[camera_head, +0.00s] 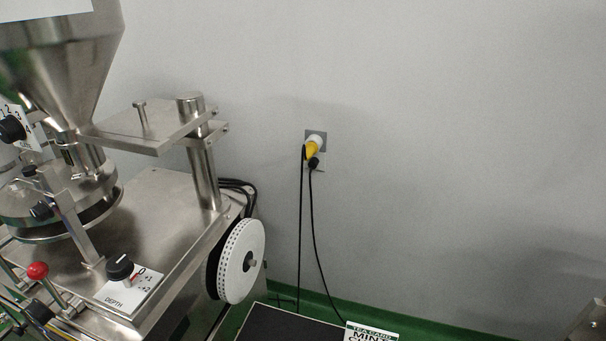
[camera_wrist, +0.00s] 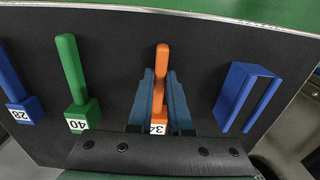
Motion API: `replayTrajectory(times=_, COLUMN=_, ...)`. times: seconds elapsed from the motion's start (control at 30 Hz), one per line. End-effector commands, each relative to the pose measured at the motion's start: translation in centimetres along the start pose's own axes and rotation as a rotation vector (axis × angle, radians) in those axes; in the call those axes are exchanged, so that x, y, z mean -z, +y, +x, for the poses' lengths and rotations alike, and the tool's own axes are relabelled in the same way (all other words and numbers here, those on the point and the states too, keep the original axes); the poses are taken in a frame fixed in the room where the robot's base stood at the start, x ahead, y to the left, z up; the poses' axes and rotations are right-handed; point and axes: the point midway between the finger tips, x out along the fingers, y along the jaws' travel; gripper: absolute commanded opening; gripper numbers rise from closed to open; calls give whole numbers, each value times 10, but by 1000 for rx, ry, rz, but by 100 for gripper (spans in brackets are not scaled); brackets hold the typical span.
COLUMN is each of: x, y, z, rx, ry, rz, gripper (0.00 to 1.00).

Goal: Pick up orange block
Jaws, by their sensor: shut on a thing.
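The orange block (camera_wrist: 162,60) is in the wrist view, at the middle. It has a long upright-looking handle and a wider base with a white label, partly hidden by my gripper. My gripper (camera_wrist: 161,82) has its two blue-grey fingers on either side of the orange handle, shut on it. The block lies over a black board (camera_wrist: 120,35); I cannot tell whether it touches the board. Neither the orange block nor my gripper shows in the head view.
In the wrist view, a green block (camera_wrist: 72,70) marked 40 and a blue block (camera_wrist: 18,95) marked 28 stand to the left. A blue two-pronged piece (camera_wrist: 243,92) is to the right. The head view shows a steel machine (camera_head: 160,190) and a white reel (camera_head: 241,262).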

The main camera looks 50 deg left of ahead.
Motion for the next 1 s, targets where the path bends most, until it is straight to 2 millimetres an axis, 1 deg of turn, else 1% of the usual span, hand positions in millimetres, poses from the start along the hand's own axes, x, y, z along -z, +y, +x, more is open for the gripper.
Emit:
replayTrajectory(times=0.27, x=0, y=0, z=-1, rx=0, ry=1, rz=0, gripper=0)
replayTrajectory(times=0.37, x=1, y=0, z=-4, rx=0, ry=2, rz=0, gripper=0)
replayTrajectory(times=0.47, x=1, y=0, z=-15, rx=0, ry=4, rz=0, gripper=0)
replayTrajectory(times=0.8, x=1, y=0, z=-76, rx=0, ry=5, rz=0, gripper=0)
replayTrajectory(times=0.9, x=2, y=0, z=-90, rx=0, ry=4, rz=0, gripper=0)
replayTrajectory(times=1.0, x=1, y=0, z=-97, rx=0, ry=2, rz=0, gripper=0)
